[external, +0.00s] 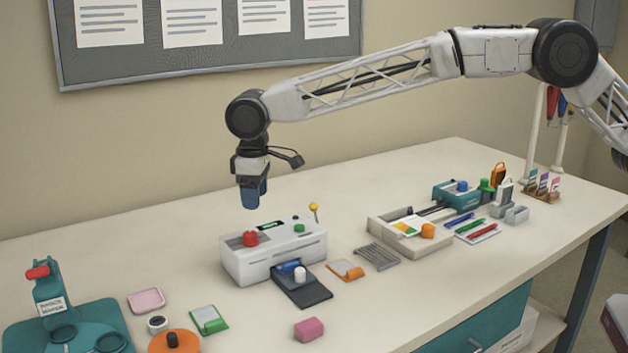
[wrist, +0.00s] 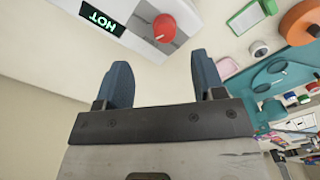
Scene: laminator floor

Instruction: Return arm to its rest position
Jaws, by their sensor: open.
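My gripper (external: 255,194) hangs from the end of the stretched-out arm in the external view, pointing down. It is above and just behind the left part of the white laminator (external: 282,262), apart from it. In the wrist view my gripper (wrist: 164,85) shows two blue fingers spread wide with nothing between them. The laminator (wrist: 140,22) lies beyond the fingertips there, with its red knob (wrist: 164,28) and a lit display reading HOT (wrist: 101,20).
A teal button-maker (external: 48,290) stands at the left. A beige tray (external: 410,238), pens and card holders fill the right side. A pink block (external: 309,329) lies in front. The table behind the laminator is clear.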

